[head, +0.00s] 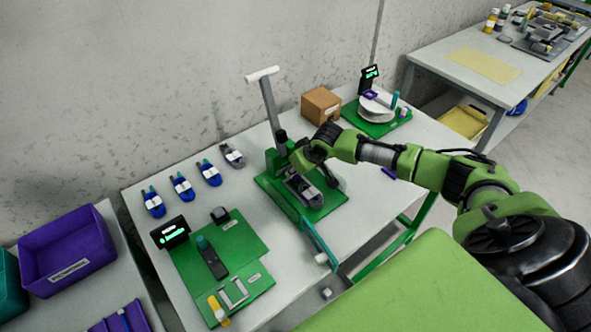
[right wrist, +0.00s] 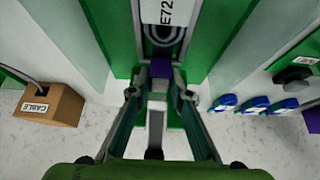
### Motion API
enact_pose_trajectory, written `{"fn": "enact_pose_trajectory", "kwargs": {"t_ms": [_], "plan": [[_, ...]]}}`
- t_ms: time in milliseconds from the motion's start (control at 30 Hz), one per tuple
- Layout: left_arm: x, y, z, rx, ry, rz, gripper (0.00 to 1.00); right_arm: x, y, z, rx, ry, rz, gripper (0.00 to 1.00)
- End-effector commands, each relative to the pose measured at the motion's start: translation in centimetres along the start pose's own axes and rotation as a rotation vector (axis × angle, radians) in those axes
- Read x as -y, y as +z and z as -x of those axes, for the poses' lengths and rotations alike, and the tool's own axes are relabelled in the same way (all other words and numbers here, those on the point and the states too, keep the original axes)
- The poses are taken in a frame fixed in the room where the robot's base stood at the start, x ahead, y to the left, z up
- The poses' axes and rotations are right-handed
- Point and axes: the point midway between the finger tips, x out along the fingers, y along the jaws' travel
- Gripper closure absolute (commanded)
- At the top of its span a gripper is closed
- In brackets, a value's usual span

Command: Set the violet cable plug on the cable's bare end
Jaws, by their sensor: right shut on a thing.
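My right gripper (head: 312,158) reaches in from the right to the green lever press. In the right wrist view its fingers (right wrist: 160,92) are closed on a narrow piece with a small violet block, the violet cable plug (right wrist: 160,68), at its front. The plug faces the press, just below a white label reading "E72". A dark looped shape (right wrist: 168,36), perhaps the coiled cable, shows there. I cannot make out the cable's bare end, nor whether the plug touches it. My left gripper is not in view.
The press (head: 335,199) has a tall lever with a white handle. Several blue-and-white pieces (head: 182,186) lie left. A green board (head: 245,235) with a screen stands in front. A cardboard box (head: 321,105) and a spool stand (head: 377,109) stand behind. A violet bin (head: 68,251) is far left.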

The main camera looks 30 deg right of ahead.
Motion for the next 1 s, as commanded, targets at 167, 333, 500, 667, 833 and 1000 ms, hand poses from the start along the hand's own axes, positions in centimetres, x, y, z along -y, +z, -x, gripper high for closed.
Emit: {"fn": "enact_pose_trajectory", "kwargs": {"t_ms": [167, 333, 500, 667, 833, 1000], "plan": [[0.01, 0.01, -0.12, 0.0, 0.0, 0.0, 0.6, 0.03, 0.15, -0.28, 0.0, 0.0, 0.0, 0.93], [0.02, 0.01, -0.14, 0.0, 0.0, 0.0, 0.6, 0.02, 0.2, -0.37, 0.0, 0.0, 0.0, 0.93], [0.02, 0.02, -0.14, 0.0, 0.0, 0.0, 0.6, 0.02, 0.2, -0.37, 0.0, 0.0, 0.0, 0.74], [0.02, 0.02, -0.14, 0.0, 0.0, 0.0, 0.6, 0.02, 0.2, -0.36, 0.0, 0.0, 0.0, 0.62], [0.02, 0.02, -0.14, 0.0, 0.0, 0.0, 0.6, 0.01, 0.2, -0.36, 0.0, 0.0, 0.0, 0.62], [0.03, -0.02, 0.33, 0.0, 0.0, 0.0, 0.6, 0.0, -0.03, 0.05, 0.0, 0.0, 0.0, 0.62]]}}
